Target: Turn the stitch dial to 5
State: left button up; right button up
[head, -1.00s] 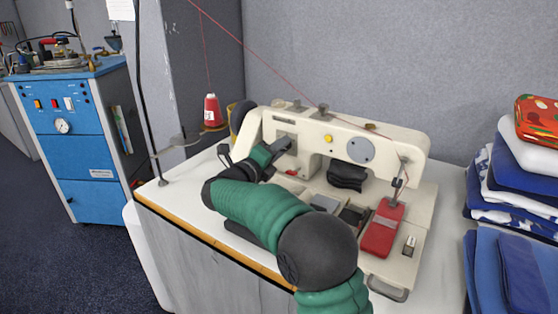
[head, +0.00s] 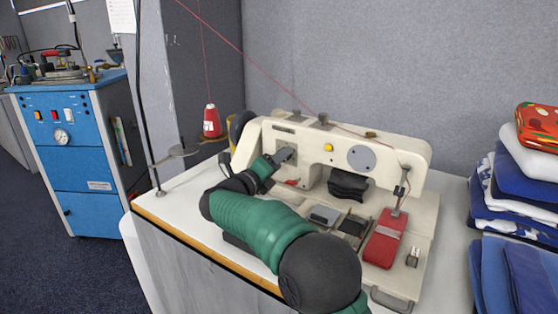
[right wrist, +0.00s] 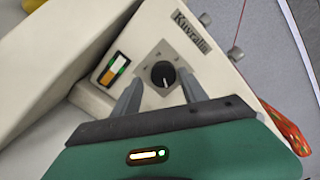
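My right gripper (head: 285,155) is at the left end of the machine. In the right wrist view its two grey fingers (right wrist: 160,79) stand apart, one on each side of the knob, with visible gaps to it. My left gripper is not in view.
An orange-lit switch (right wrist: 113,68) sits left of the dial. A red thread cone (head: 212,122) stands left of the machine, its thread running above. Folded blue and white cloths (head: 510,200) lie at right. A blue cabinet (head: 75,150) stands at far left.

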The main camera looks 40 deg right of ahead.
jog(key=shift+o, duration=0.2)
jog(key=shift+r, duration=0.2)
jog(key=p+v, duration=0.3)
jog(key=v, duration=1.3)
jog(key=shift+a, duration=0.4)
jog(key=shift+s+f, duration=0.1)
jog(key=shift+f, duration=0.05)
